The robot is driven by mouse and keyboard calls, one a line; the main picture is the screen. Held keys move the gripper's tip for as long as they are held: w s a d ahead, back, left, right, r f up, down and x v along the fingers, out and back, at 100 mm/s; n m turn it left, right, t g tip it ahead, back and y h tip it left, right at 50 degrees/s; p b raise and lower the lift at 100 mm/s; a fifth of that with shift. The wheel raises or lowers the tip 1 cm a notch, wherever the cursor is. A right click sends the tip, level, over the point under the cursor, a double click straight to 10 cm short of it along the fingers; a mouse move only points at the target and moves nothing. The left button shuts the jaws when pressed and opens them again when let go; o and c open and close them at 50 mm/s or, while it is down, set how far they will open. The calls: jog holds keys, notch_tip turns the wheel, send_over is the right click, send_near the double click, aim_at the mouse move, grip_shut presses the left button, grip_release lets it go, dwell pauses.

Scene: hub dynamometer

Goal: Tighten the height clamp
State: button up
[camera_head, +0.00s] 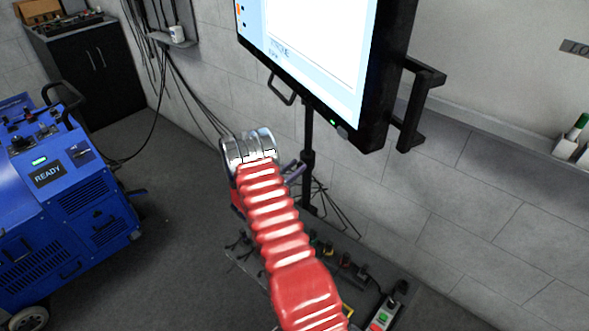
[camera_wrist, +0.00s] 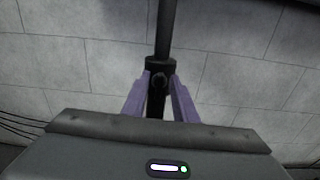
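The height clamp is a dark collar with a round knob on the black stand pole, seen in the wrist view (camera_wrist: 160,77) and beside my gripper in the head view (camera_head: 308,158). My gripper (camera_wrist: 160,82) has two purple fingers, one on each side of the knob, with their tips at the collar. The fingers stand apart, and I cannot make out firm contact with the knob. In the head view my gripper (camera_head: 298,168) reaches toward the pole, and the red sleeve of my arm covers part of it.
A large screen (camera_head: 315,50) with dark handles hangs on the pole above my gripper. A floor plate with connectors (camera_head: 345,262) lies below. A blue machine (camera_head: 65,200) reading READY stands at left. Cables run along the grey wall. Open floor lies between the machine and my arm.

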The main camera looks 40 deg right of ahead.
grip_shut()
jog(key=shift+a, duration=0.25)
jog(key=shift+d, duration=0.25)
